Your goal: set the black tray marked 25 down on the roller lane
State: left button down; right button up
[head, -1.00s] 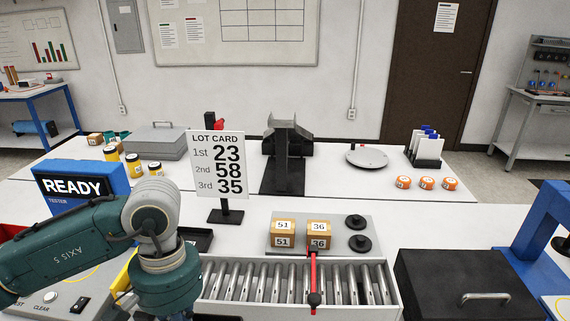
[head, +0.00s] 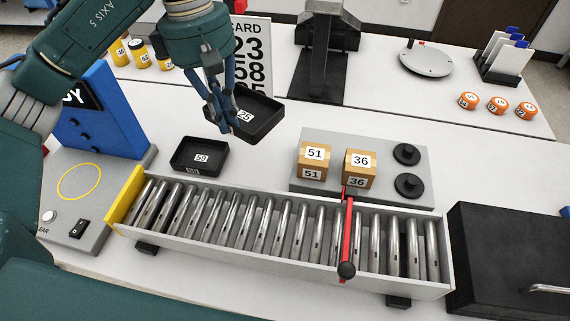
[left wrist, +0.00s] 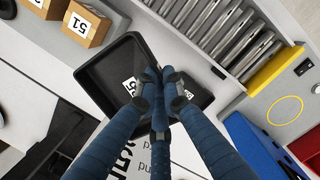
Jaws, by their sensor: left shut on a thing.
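The black tray marked 25 (head: 254,116) is in the air above the white table, behind the roller lane, in the head view. My left gripper (head: 228,126) is shut on the left wall of this tray. In the left wrist view the tray (left wrist: 108,72) is under the blue fingers (left wrist: 158,100), which partly cover its label. The roller lane (head: 270,226) is a grey frame with metal rollers and a yellow end plate at the left. No tray lies on its rollers. My right gripper is not in view.
A black tray marked 50 (head: 199,156) stands on the table behind the lane. A red stop arm (head: 347,235) crosses the rollers right of centre. Boxes marked 51 (head: 313,160) and 36 (head: 359,168) stand on a grey plate behind the lane. The lot card (head: 254,60) stands behind the held tray.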

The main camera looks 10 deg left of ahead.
pick_arm(q)
notch_tip(320, 180, down, 16)
jog(key=shift+s+r+p, duration=0.15)
jog(key=shift+p, duration=0.65)
notch_tip(320, 180, down, 4)
jog(key=shift+r+p, duration=0.15)
jog(key=shift+p, duration=0.3)
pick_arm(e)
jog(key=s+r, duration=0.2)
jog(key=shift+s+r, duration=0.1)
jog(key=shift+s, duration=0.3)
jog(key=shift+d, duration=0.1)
pick_arm(q)
jog(key=shift+f, duration=0.25)
jog(key=c, duration=1.9)
grip_release()
jog(key=shift+r, duration=0.15)
